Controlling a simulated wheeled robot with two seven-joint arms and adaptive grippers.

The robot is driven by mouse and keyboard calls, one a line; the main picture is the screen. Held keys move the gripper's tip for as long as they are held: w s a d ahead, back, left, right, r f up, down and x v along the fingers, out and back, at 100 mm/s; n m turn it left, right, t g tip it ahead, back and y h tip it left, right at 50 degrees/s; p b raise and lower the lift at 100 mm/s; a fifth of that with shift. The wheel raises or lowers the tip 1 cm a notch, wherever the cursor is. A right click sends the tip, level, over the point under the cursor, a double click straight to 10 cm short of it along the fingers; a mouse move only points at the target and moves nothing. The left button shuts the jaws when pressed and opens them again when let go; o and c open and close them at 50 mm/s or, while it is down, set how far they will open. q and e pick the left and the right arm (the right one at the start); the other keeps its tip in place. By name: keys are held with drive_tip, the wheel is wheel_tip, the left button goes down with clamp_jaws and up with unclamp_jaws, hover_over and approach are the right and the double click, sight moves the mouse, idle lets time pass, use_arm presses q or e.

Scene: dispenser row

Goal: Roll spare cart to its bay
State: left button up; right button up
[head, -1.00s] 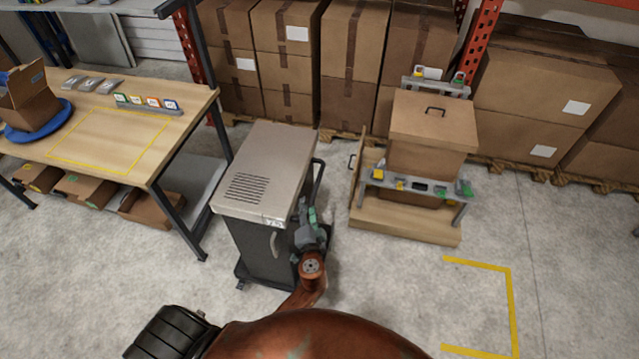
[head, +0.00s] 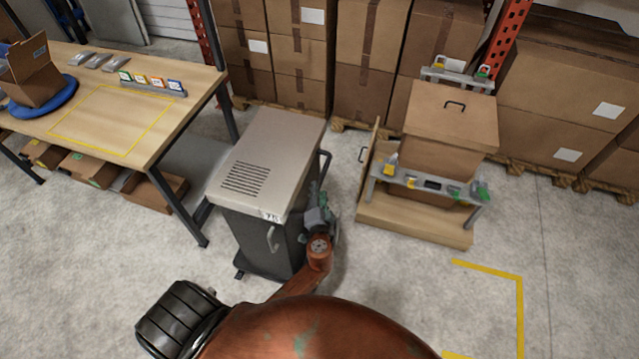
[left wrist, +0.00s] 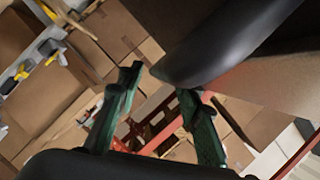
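The grey cart (head: 262,170), a cabinet on castors with a vented top and a front door handle, stands upright on the floor at centre-left. Its dark push bar (head: 324,168) is on the right side. My left gripper (head: 316,192) is beside that side, close to the bar. In the left wrist view its green fingers (left wrist: 158,82) are apart, with boxes and red racking visible between them. A dark rounded form crosses above the right fingertip; I cannot tell whether it is the bar. A yellow floor outline (head: 521,310) lies at lower right, partly out of frame. My right gripper is not in view.
A wooden table (head: 175,98) stands close to the cart's left. A wooden dispenser stand (head: 415,225) with a lidded box is to the right, behind the outline. Stacked cartons (head: 370,60) fill the back. Floor between cart and outline looks clear.

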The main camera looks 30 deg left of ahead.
use_arm(q)
drive_tip(key=x, duration=0.4)
drive_tip(key=shift+w+a, duration=0.2)
drive_tip(key=shift+w, duration=0.15)
drive_tip(key=shift+f, duration=0.1)
clamp_jaws()
idle(0.3)
